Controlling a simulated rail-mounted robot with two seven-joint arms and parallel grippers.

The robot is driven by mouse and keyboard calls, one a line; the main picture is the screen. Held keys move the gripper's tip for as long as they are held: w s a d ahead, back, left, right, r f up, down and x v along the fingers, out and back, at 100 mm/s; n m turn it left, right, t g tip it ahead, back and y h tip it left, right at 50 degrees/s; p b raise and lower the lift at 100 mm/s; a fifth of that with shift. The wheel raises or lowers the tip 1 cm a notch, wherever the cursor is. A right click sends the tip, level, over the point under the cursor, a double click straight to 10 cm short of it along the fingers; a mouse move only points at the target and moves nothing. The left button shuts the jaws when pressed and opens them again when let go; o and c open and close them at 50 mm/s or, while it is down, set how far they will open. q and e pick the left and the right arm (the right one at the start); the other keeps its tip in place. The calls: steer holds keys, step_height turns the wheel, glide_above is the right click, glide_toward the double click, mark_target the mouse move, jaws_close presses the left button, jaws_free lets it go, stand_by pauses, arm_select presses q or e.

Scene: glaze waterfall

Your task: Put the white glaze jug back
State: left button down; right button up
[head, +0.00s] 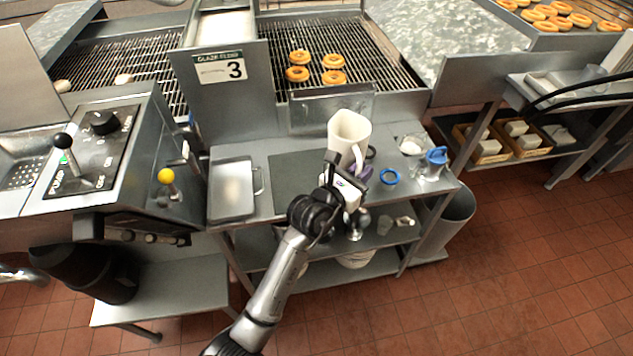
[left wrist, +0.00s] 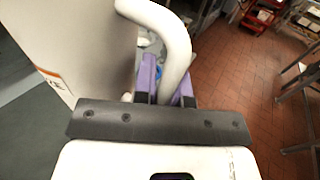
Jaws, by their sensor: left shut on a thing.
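The white glaze jug (head: 349,130) is upright over the right half of the small steel cart top, beside a dark grey mat (head: 297,174). I cannot tell whether its base touches the surface. My left gripper (head: 352,172) is on the near side of the jug, shut on its handle. In the left wrist view the jug's white body (left wrist: 85,40) fills the upper left, and its curved handle (left wrist: 172,40) runs down between the purple fingers of my left gripper (left wrist: 165,88). The jug's base is hidden. My right gripper is not in view.
A steel tray (head: 232,190) lies at the cart's left. Behind, several doughnuts (head: 333,61) sit on the conveyor grate beside a sign marked 3 (head: 222,70).

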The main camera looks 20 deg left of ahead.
arm_select(q)
steer(key=shift+w+a+f+b, duration=0.45)
steer(key=shift+a+f+b, duration=0.6)
steer(key=shift+a+f, duration=0.7)
steer(key=shift+w+a+f+b, duration=0.4)
steer(key=shift+a+f+b, duration=0.7)
steer(key=shift+a+f, duration=0.7)
steer(key=shift+w+a+f+b, duration=0.45)
steer(key=shift+a+f+b, duration=0.6)
steer(key=shift+a+f, duration=0.7)
steer(key=shift+f, duration=0.15)
steer(key=c, duration=1.2)
jaws_free()
steer(key=shift+o, duration=0.2)
